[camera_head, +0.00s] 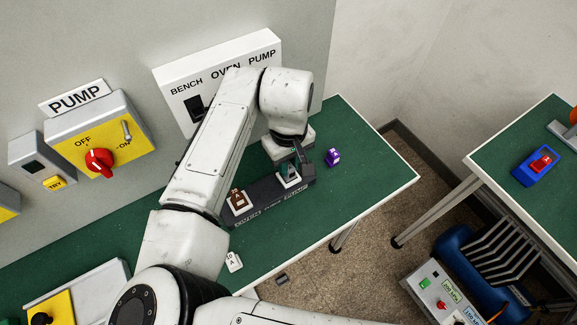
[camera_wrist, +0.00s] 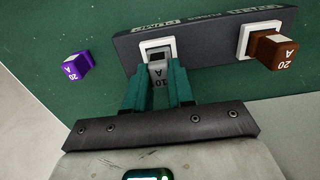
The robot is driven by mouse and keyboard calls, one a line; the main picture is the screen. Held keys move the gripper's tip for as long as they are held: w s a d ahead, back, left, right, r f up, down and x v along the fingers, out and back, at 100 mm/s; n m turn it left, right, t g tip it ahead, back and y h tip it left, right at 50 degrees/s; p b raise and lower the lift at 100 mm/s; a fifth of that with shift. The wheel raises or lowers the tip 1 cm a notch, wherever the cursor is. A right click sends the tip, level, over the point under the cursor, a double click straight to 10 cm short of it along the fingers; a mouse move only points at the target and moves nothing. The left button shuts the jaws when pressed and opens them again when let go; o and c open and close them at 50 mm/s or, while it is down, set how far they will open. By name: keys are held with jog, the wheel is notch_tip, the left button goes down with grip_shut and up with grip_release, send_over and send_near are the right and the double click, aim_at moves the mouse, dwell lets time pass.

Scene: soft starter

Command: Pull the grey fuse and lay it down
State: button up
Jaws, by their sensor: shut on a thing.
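The grey fuse (camera_wrist: 158,75) is between my gripper's two green fingertips (camera_wrist: 158,88) in the wrist view, and they are shut on it. It is at the white-framed socket (camera_wrist: 171,42) of the dark fuse block (camera_wrist: 205,35). Some dark opening shows inside that frame; I cannot tell whether the fuse is fully clear of it. In the head view my gripper (camera_head: 290,170) is over the right end of the fuse block (camera_head: 268,198), and the grey fuse is hard to make out there.
A brown fuse (camera_head: 237,199) stands in the block's other socket. A purple fuse (camera_head: 333,157) lies on the green bench (camera_head: 375,170) right of the block. A white fuse (camera_head: 234,262) lies near the front edge. The bench's right end is clear.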

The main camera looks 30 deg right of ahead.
grip_shut()
jog(key=shift+r, duration=0.15)
jog(key=shift+r+p, duration=2.8)
jog(key=shift+r, duration=0.1)
